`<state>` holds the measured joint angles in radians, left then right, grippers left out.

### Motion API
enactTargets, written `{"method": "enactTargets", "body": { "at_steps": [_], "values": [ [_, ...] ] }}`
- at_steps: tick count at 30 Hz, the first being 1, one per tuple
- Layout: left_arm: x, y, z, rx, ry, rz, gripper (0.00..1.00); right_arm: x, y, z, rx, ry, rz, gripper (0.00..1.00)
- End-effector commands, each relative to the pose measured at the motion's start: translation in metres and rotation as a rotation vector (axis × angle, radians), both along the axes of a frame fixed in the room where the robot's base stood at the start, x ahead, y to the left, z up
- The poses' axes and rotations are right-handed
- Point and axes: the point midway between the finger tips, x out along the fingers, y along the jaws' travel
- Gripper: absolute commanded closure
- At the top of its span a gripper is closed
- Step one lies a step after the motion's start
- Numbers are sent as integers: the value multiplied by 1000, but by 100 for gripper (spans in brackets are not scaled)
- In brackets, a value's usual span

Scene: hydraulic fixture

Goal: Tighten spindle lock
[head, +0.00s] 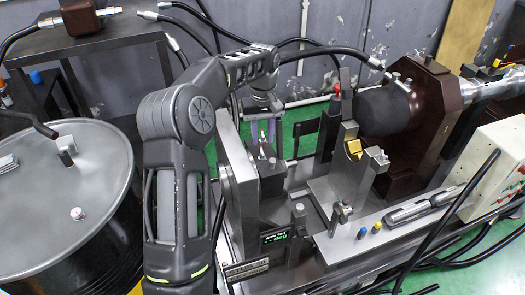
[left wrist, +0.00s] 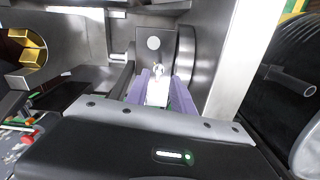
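My left gripper (head: 263,135) reaches down over a dark block (head: 268,180) on the fixture, beside a thick upright steel plate (head: 240,165). Its two purple fingers are apart. A small pale upright piece with a rounded tip, which may be the spindle lock (left wrist: 158,90), stands between the fingers in the left wrist view. The left gripper (left wrist: 160,92) shows there from behind, and contact with the piece cannot be made out. The lower part of the piece is hidden by the gripper body. My right gripper is in neither view.
A steel bracket with a gold insert (head: 354,149) stands right of the gripper, before a dark cylinder (head: 384,110) and a maroon housing (head: 430,110). A small display (head: 276,237) sits at the front. A drum (head: 60,215) stands left; black hoses cross behind.

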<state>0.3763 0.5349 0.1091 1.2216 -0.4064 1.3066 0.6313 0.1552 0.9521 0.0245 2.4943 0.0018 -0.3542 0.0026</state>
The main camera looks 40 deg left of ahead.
Motion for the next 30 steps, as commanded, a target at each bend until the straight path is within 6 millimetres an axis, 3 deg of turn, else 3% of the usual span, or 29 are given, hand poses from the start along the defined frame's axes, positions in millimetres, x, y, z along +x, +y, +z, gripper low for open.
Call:
{"method": "enactTargets", "body": {
  "at_steps": [13,23,30],
  "values": [
    [-1,0,-60,-1,1,1,71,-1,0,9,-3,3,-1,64],
    [0,0,-65,0,-1,1,71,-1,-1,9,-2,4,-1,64],
    [0,0,-64,0,-1,0,91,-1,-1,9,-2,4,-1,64]
  ]
}}
